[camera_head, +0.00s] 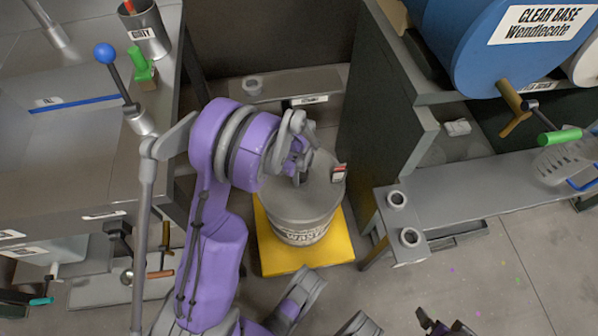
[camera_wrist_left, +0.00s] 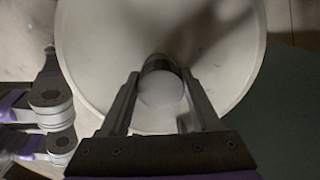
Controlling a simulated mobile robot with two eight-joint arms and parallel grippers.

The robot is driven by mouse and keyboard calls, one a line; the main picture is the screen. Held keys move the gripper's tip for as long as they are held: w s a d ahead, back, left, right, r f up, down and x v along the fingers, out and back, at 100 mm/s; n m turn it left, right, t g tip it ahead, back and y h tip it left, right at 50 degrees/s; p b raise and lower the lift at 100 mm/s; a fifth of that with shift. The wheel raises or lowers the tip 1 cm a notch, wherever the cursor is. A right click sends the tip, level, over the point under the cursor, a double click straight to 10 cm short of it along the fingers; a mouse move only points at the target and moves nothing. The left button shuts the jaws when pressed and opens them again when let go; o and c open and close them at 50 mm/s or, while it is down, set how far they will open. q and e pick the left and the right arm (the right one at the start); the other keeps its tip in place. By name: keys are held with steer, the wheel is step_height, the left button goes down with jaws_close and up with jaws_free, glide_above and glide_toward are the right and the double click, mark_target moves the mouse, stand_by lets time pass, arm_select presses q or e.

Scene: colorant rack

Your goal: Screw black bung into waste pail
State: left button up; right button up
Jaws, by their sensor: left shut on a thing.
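The waste pail (camera_head: 300,234) is a round grey drum with a grey lid and a printed label on its front. It stands on a yellow square base. My left gripper (camera_head: 299,166) is over the pail's lid, reaching down from the purple arm. In the left wrist view, the gripper (camera_wrist_left: 160,98) is shut on the black bung (camera_wrist_left: 157,65), a dark cylinder with a pale, lit round face towards the camera. The bung is over the pail's lid (camera_wrist_left: 100,50); I cannot tell whether it is seated in an opening. My right gripper (camera_head: 444,322) shows only partly as dark tips at the bottom edge.
A small red-and-white item (camera_head: 339,173) is at the lid's right edge. A low grey bench with rings (camera_head: 397,199) stands to the right, under a shelf with a blue drum (camera_head: 500,70). A metal worktable (camera_head: 60,180) is on the left.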

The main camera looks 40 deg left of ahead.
arm_select(q)
steer(key=m+p, duration=0.1)
steer(key=m, duration=0.5)
steer(key=shift+w, duration=0.15)
steer(key=m, duration=0.6)
steer(key=shift+w+p, duration=0.1)
steer(key=shift+p, duration=0.2)
steer(key=o, duration=1.3)
steer(key=shift+o, duration=0.2)
steer(key=n, duration=0.3)
steer(key=shift+n+b, duration=0.4)
steer(key=n, duration=0.3)
steer(key=shift+f, duration=0.1)
steer(key=n, duration=0.2)
steer(key=n+b, duration=0.1)
steer(key=n, duration=0.3)
steer(key=shift+s+n, duration=0.25)
steer(key=shift+n, duration=0.15)
